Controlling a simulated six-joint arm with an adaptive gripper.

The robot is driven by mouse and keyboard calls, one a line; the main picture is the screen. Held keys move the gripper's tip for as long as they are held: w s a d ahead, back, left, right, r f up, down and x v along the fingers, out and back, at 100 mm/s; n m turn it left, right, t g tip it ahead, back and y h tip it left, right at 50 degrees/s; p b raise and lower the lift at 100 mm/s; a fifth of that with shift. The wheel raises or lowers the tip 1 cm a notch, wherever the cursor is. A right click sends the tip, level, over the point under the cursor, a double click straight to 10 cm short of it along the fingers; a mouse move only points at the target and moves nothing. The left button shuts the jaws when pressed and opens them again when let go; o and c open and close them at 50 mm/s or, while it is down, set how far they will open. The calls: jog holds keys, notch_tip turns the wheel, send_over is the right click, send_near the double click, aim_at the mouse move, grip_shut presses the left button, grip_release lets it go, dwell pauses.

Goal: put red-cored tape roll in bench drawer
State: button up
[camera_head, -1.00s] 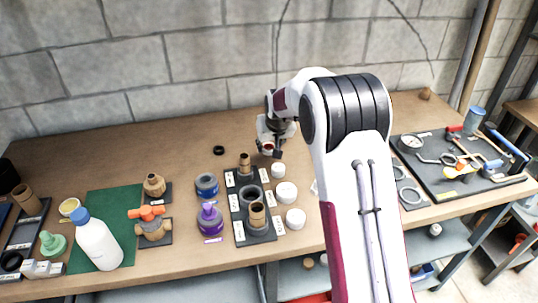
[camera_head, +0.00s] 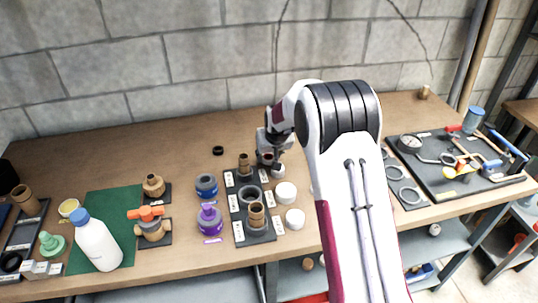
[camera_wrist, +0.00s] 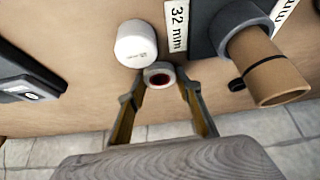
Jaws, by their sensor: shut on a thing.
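The red-cored tape roll, a small white ring with a dark red centre, shows in the wrist view (camera_wrist: 159,76) between the fingertips of my gripper (camera_wrist: 160,82). The jaws are shut on it. In the head view my gripper (camera_head: 268,157) is over the back end of the black fitting tray, close to a white cap, and the roll is mostly hidden. I cannot tell whether the roll touches the bench. No bench drawer is clearly recognizable; the area below the bench's front edge is partly hidden by my arm.
A black tray (camera_head: 240,229) with brown fittings stands in front of my gripper, with white caps (camera_head: 285,193) along its right side. A tool board (camera_head: 440,178) lies right. The bench's back left is clear.

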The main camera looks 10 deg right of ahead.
jog(key=shift+f, duration=0.15)
jog(key=o, duration=0.8)
jog(key=shift+v, duration=6.15)
